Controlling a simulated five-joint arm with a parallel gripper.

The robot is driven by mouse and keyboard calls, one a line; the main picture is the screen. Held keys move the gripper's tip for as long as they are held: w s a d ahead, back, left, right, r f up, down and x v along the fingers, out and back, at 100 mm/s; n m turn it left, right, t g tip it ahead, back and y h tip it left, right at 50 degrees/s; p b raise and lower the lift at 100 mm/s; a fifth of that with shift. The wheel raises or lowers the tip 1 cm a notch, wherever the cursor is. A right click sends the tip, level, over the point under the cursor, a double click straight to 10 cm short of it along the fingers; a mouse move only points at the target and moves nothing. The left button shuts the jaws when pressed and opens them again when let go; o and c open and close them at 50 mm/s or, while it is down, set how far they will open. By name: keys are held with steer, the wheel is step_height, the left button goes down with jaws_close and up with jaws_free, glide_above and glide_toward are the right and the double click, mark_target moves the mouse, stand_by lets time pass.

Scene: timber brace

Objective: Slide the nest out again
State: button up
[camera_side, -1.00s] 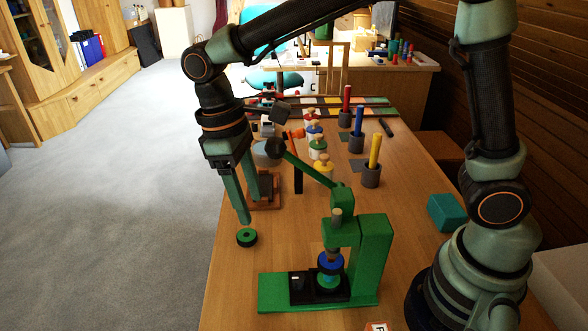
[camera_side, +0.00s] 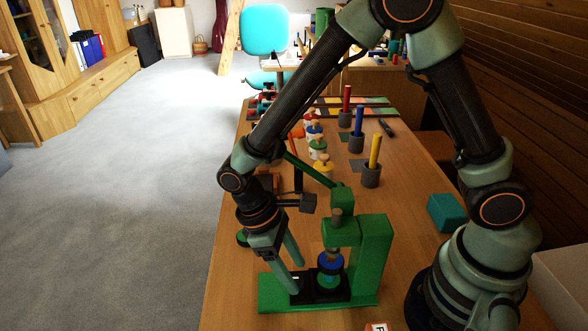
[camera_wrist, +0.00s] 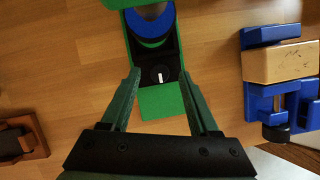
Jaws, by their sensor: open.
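The green press (camera_side: 374,255) stands at the front of the bench. Its black nest (camera_side: 333,294) sits in the base under the press head, with a blue and green round piece (camera_side: 329,263) on it. The nest's black knob with a white mark (camera_wrist: 160,73) shows in the wrist view. My gripper (camera_side: 299,277) is open and low at the press's left end, by the knob. In the wrist view my open fingers (camera_wrist: 162,84) lie on either side of the knob, which shows in the gap between them. One finger partly hides the knob end in the side view.
A black and green ring (camera_side: 242,239) lies left of the press, partly hidden by my arm. Cups with red, blue and yellow rods (camera_side: 371,175) and a teal block (camera_side: 447,212) stand behind. A blue clamp with wood (camera_wrist: 282,64) shows right in the wrist view.

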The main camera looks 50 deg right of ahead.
steer(key=shift+x, duration=0.75)
jaws_close()
stand_by(0.9)
